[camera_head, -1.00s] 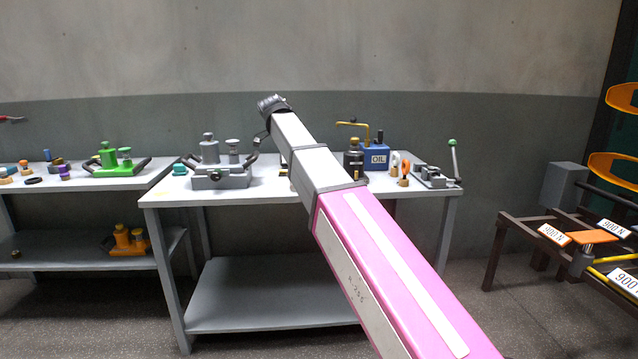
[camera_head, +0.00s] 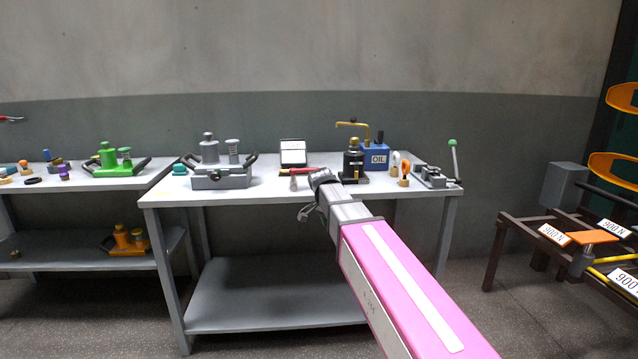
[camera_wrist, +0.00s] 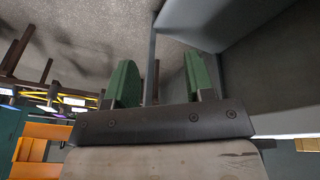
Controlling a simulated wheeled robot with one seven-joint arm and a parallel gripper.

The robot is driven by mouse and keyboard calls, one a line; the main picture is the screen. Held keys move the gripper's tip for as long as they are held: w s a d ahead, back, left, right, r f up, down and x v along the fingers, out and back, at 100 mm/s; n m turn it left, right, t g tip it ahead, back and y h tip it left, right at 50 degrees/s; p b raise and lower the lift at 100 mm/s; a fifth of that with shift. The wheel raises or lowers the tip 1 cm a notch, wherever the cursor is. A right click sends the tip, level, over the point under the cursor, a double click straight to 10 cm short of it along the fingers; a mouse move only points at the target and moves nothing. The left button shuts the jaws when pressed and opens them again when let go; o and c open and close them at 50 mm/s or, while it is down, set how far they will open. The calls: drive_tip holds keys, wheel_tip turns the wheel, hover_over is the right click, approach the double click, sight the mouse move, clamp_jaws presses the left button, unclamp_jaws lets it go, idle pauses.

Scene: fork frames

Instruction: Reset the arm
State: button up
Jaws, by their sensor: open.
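My gripper shows in the wrist view (camera_wrist: 160,78) with its two green fingers apart and nothing between them. In the head view my pink and grey arm reaches up from the lower right. Its grey end (camera_head: 308,212) is in front of the front edge of the middle workbench (camera_head: 165,201). The fingers themselves are hard to make out there. The arm's end covers part of a red-handled tool (camera_head: 298,171) on the bench.
A left bench holds a green device (camera_head: 120,168). A dark rack (camera_head: 520,225) stands right. Floor (camera_head: 470,310) shows between bench and rack.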

drive_tip(key=s+d+f+n+y, duration=0.1)
drive_tip(key=s+d+f+n, duration=0.3)
drive_tip(key=s+d+f, duration=0.3)
drive_tip(key=s+d+f+n+g+y, duration=0.1)
drive_tip(key=s+d+f+n, duration=0.4)
drive_tip(key=s+f, duration=0.6)
wheel_tip(320, 180, down, 5)
drive_tip(key=shift+d+f+n+y, duration=0.1)
drive_tip(key=shift+d+n+y, duration=0.3)
drive_tip(key=shift+d, duration=0.7)
